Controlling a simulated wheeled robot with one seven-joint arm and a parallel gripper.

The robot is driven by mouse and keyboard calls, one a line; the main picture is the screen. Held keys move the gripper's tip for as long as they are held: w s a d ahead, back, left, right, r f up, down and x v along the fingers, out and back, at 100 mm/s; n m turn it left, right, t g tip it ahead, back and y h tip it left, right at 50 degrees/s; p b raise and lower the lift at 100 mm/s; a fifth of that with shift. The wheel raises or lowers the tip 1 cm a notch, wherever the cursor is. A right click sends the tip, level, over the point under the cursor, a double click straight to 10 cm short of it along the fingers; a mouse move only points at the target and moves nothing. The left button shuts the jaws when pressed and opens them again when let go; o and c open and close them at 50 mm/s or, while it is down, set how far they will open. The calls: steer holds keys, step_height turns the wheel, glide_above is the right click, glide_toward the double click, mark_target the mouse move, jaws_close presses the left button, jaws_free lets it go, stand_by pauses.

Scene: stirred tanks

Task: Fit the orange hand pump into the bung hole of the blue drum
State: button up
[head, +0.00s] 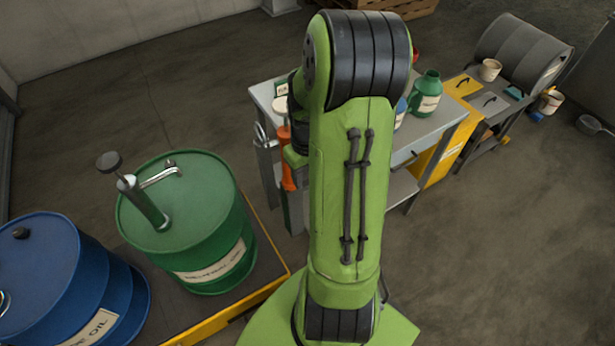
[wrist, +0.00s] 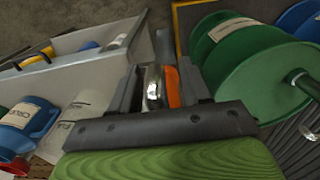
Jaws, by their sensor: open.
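The orange hand pump (head: 287,174) stands upright at the left end of the workbench, partly hidden by my arm. In the wrist view the pump's orange body (wrist: 173,88) and shiny metal part (wrist: 153,97) lie between the fingers of my gripper (wrist: 160,80). The fingers are open, one on each side; I cannot tell whether either touches it. In the head view my gripper is mostly hidden behind my arm. The blue drum (head: 50,270) stands at the lower left, with a dark cap (head: 20,233) on its top. A pale ring (head: 3,300) on the drum is cut by the picture edge.
A green drum (head: 205,262) with its own pump (head: 148,205) stands between the blue drum and the workbench (head: 431,134). Both drums stand on a yellow-edged platform (head: 262,294). The bench holds a green jug (head: 426,94).

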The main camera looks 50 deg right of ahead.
steer(key=shift+f, duration=0.15)
jaws_close()
steer(key=c, duration=0.7)
jaws_free()
jaws_close()
steer(key=shift+r, duration=0.25)
